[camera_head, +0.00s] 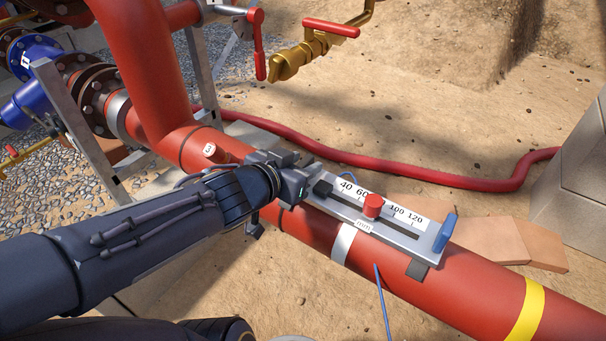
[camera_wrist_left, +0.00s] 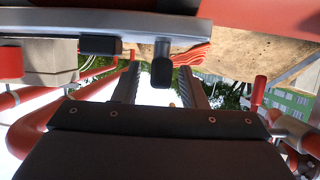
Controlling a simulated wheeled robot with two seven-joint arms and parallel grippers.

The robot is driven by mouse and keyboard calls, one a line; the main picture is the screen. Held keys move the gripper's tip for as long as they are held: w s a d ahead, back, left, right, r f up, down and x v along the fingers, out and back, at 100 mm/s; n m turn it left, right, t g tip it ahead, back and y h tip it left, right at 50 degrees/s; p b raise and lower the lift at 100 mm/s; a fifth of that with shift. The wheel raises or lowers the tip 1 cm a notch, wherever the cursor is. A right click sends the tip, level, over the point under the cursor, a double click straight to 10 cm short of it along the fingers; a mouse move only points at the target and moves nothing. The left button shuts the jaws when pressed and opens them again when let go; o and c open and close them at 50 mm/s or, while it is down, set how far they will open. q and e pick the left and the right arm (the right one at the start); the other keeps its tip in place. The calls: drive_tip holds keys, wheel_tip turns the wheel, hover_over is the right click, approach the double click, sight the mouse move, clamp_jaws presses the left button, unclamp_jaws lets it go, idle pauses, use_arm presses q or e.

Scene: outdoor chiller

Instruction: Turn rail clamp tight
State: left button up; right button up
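A grey rail (camera_head: 400,238) with a printed scale is mounted on the red pipe (camera_head: 480,295). A red knob (camera_head: 372,205) stands on its slot, and a blue handle (camera_head: 446,232) stands at its right end. A small black block (camera_head: 322,188) is at the left end. My left gripper (camera_head: 306,182) is at this left end. In the left wrist view a dark knob (camera_wrist_left: 161,70) hangs from the rail (camera_wrist_left: 40,28), between my left fingers (camera_wrist_left: 158,86). The fingers are apart, with gaps beside the knob. Contact cannot be told. My right gripper is not in view.
A red hose (camera_head: 420,172) runs on the sand behind the pipe. A brass valve with a red lever (camera_head: 331,27) is above. A metal frame (camera_head: 75,125) and blue fittings (camera_head: 35,100) are at left. A concrete block (camera_head: 575,175) is at right.

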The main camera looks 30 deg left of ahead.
use_arm(q)
drive_tip(key=shift+w+f, duration=0.15)
drive_tip(key=shift+w, duration=0.25)
drive_tip(key=shift+c, duration=0.2)
clamp_jaws()
drive_tip(key=shift+r+p, duration=0.2)
drive_tip(key=shift+p, duration=0.3)
drive_tip(key=m+h+p, duration=0.2)
drive_tip(key=p, duration=0.2)
drive_tip(key=m+g+h+p, duration=0.1)
drive_tip(key=m+h+p, duration=0.1)
drive_tip(key=p, duration=0.3)
drive_tip(key=m+g+h+p, duration=0.1)
drive_tip(key=h+p, duration=0.1)
drive_tip(key=p, duration=0.2)
drive_tip(key=shift+r+m+p, duration=0.25)
drive_tip(key=shift+m+p, duration=0.1)
drive_tip(key=shift+m, duration=0.05)
drive_tip(key=m+g+h+p, duration=0.3)
drive_tip(key=m+g+p, duration=0.1)
drive_tip(key=p, duration=0.2)
drive_tip(key=m+g+h+p, duration=0.3)
drive_tip(key=m+g+p, duration=0.1)
drive_tip(key=p, duration=0.2)
drive_tip(key=shift+f, duration=0.2)
drive_tip(key=shift+f+m+g+p, duration=0.2)
drive_tip(key=shift+m+g+p, duration=1)
drive_tip(key=shift+m+g, duration=0.9)
drive_tip(key=shift+g, duration=0.3)
